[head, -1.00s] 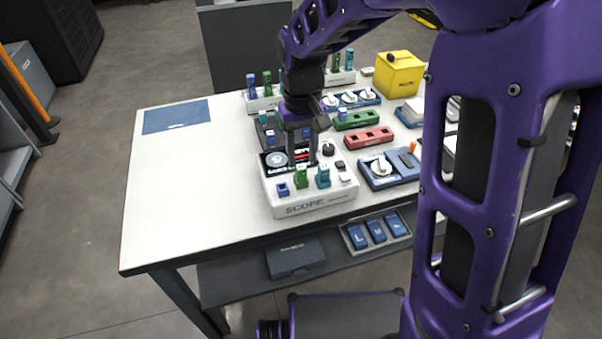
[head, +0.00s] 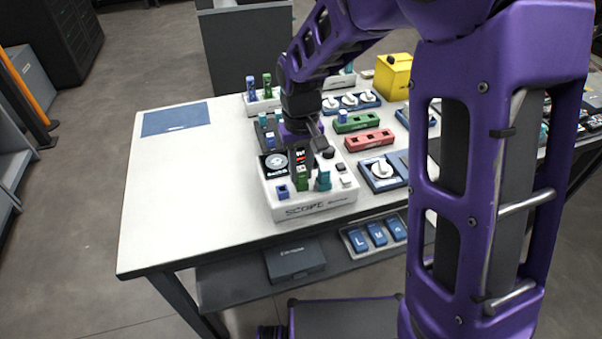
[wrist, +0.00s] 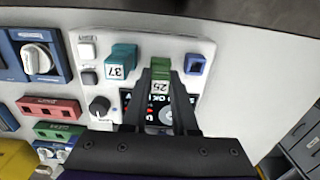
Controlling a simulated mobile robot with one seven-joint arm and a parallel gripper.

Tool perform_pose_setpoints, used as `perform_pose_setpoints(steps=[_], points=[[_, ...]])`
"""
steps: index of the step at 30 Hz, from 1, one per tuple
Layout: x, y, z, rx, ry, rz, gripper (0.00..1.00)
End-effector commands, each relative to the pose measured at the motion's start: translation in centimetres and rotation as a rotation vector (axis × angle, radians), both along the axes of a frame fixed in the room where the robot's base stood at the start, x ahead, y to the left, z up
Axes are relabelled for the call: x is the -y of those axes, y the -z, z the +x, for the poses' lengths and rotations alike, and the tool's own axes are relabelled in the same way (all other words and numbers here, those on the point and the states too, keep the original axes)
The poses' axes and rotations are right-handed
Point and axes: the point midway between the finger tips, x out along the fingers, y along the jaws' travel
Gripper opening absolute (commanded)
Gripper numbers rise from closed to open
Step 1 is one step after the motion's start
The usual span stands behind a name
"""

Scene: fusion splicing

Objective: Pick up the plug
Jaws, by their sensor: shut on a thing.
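The plug between my fingers is green with a white label reading 25 (wrist: 160,85) in the wrist view; the green plug also shows in the head view (head: 302,180), at the front of the white scope box (head: 315,208). My gripper (wrist: 160,75) points down over the box and is shut on the green plug. The plug appears upright at the box; I cannot tell whether it is still seated.
The scope box has a black knob (wrist: 100,106), small buttons and a dark display. Red (head: 369,140) and green (head: 357,121) socket strips and a blue switch unit (head: 383,173) stand to the right. The table's left side (head: 180,180) is clear apart from a blue mat (head: 176,117).

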Motion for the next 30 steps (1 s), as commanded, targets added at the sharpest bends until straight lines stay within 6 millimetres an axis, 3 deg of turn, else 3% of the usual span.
perform_pose_setpoints(steps=[5, 19, 30], points=[[0.0, -0.6, 0.0, 0.002, 0.000, 0.001, 0.00], [0.0, -9.0, 0.1, 0.003, 0.000, 0.001, 0.00], [0.0, -10.0, 0.0, 0.000, 0.000, 0.000, 0.00]])
